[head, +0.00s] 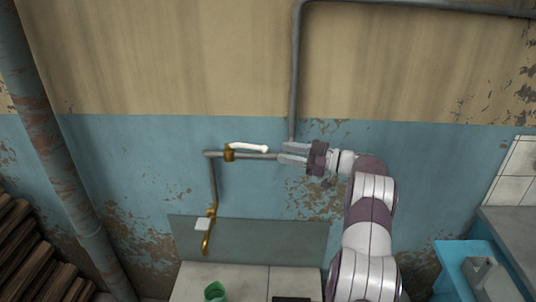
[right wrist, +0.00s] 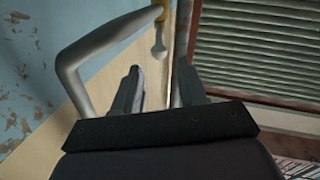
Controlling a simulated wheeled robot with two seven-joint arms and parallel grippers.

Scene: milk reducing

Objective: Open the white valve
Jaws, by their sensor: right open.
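A white valve handle (head: 248,147) lies roughly level along the grey wall pipe, joined at its left end to a brass valve body (head: 229,153). My right gripper (head: 281,153) is open and empty, its fingers pointing left, just right of the handle's free end. In the right wrist view, the handle's rounded end (right wrist: 158,48) shows ahead, between the lines of the two fingertips (right wrist: 160,68). I see no contact with it. My left gripper is not in view.
The grey pipe (right wrist: 95,50) bends close beside one finger in the right wrist view. Below, a brass tap (head: 207,238) with a small white piece (head: 203,224) hangs over a sink counter (head: 240,278). A green cup (head: 214,291) stands there. A blue stool (head: 462,262) is at right.

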